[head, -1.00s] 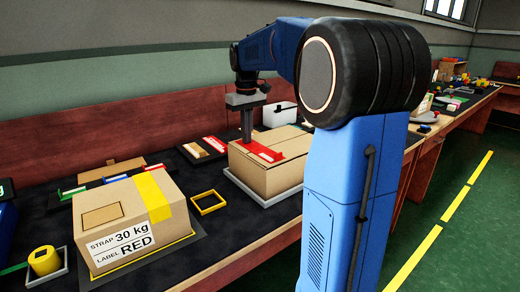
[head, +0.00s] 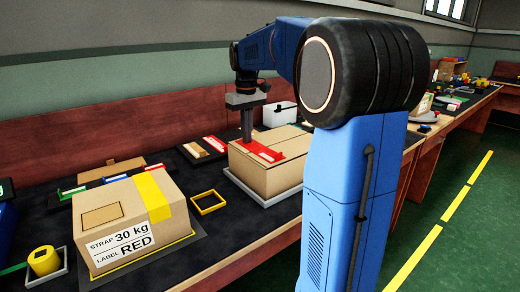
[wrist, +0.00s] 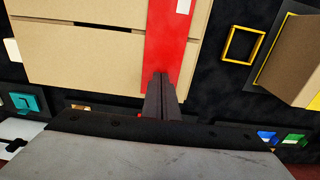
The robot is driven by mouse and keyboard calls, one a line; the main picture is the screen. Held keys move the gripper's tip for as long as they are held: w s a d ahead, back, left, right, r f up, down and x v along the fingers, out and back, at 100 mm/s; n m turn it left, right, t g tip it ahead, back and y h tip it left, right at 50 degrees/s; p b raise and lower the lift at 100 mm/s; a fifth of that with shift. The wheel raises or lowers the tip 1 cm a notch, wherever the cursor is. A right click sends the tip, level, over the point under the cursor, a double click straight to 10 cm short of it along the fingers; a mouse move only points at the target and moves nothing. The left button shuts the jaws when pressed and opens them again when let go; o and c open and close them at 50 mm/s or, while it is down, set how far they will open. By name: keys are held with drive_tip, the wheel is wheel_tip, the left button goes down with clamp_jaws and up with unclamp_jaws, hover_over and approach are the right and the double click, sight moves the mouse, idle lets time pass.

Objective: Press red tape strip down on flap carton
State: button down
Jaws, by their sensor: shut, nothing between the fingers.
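The flap carton (head: 268,178) stands on a pale tray (head: 270,199) at the middle of the bench. Its top flaps also show in the wrist view (wrist: 75,70). The red tape strip (head: 270,155) lies across one end of the carton's top, and it runs up the picture in the wrist view (wrist: 172,45). My gripper (head: 247,141) points down over the strip. In the wrist view its shut fingers (wrist: 162,80) overlap the strip, with nothing between them. The fingertips are at or very close to the strip; contact cannot be told for certain.
A carton with yellow tape and a "30 kg RED" label (head: 132,220) stands at front left. A yellow square frame (head: 208,202) lies between the cartons. A white box (head: 279,113) is behind the flap carton. A yellow roll (head: 44,261) sits at the left edge.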

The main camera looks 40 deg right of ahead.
drive_tip(key=shift+r, duration=1.95)
